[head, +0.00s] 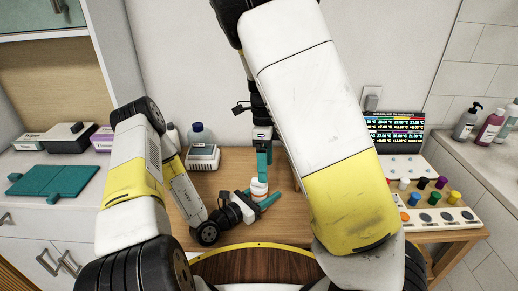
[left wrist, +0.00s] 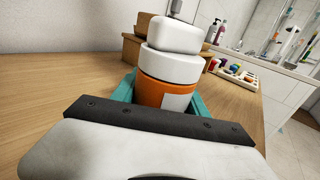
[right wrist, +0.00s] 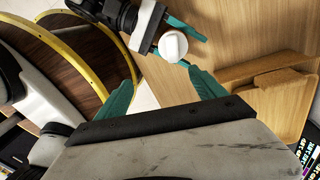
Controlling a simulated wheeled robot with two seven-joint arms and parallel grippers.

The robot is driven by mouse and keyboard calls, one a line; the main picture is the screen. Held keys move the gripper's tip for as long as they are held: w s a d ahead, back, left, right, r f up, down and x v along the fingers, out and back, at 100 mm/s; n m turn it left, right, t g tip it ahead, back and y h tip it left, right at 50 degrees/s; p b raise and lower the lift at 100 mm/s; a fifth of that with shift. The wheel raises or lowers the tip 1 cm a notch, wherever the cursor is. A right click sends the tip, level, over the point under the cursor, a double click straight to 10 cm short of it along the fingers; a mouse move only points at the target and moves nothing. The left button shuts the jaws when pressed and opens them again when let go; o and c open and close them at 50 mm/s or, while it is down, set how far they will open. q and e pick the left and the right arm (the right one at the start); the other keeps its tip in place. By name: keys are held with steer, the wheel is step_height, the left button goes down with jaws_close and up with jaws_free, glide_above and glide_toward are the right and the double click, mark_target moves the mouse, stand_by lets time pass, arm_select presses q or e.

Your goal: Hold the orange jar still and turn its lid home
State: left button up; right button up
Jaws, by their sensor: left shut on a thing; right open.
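The orange jar (left wrist: 165,93) stands upright on the wooden table, with a white label on its side. A white band (left wrist: 172,66) rings its top, and the rounded white lid (left wrist: 174,34) sits above this, looking slightly tilted; I cannot tell how far it is seated. My left gripper (head: 262,200) is shut around the jar's body, its teal fingers on both sides. My right gripper (head: 264,168) is above the jar, pointing down. In the right wrist view its fingers (right wrist: 163,95) are open and empty, and the lid (right wrist: 173,46) shows beyond them, not between them.
A wooden box (right wrist: 275,95) stands on the table near the jar. A white device (head: 203,158) and a blue-capped bottle (head: 198,133) are at the back left. A board with coloured pegs (head: 437,217) and a screen (head: 394,131) are at right.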

mark_target(259, 185)
steer(key=n, duration=0.3)
steer(key=r+n, duration=0.1)
steer(key=n, duration=0.5)
steer(key=shift+w+a+r+t, duration=0.25)
steer(key=shift+w+a+t, duration=0.15)
steer(key=f+n, duration=0.2)
steer(key=f, duration=0.1)
steer(key=w+f+n, duration=0.1)
steer(key=f+n, duration=0.2)
steer(key=a+f+n+t, duration=0.1)
steer(key=f+n, duration=0.1)
steer(key=f, duration=0.1)
steer(key=shift+w+a+f+n, duration=0.1)
steer(key=shift+w+f+n, duration=0.05)
steer(key=shift+f+n, duration=0.2)
